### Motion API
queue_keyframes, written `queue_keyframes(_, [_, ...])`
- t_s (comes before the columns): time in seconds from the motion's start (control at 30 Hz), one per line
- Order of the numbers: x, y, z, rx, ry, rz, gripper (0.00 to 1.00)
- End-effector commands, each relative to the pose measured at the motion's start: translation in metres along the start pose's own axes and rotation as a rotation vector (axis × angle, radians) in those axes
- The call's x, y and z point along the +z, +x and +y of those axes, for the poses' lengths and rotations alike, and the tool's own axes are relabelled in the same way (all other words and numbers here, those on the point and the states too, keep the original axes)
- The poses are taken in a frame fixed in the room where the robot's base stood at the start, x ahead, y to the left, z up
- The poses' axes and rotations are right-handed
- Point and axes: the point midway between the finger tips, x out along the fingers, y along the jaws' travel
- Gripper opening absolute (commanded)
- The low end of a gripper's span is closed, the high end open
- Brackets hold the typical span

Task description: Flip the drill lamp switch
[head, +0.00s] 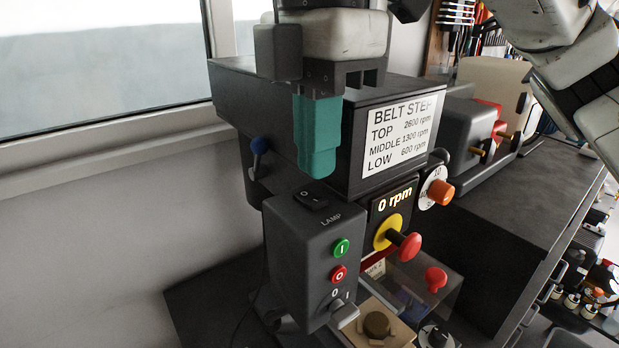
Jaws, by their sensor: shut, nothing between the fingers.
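The lamp switch (311,199) is a small black rocker on the sloped top of a grey control box (297,245), with the word LAMP printed beside it. Which way the rocker is tipped is too small to tell. My gripper (318,170) has teal fingers that are shut and empty, pointing down. In the head view the fingertips appear just above the switch, with a small gap between them. The fingers cover part of the drill head (370,135) behind them.
The control box front carries a green button (341,248), a red button (339,275) and a grey knob (343,313). To the right are a red knob on a yellow disc (389,232) and an orange knob (440,192).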

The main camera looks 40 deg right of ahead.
Motion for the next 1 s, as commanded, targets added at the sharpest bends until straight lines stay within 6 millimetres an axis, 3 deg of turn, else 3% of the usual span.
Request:
queue_keyframes(0.63, [0.000, -0.047, 0.000, 0.002, 0.002, 0.000, 0.00])
queue_keyframes(1.0, [0.000, -0.051, 0.000, 0.001, -0.001, 0.000, 0.00])
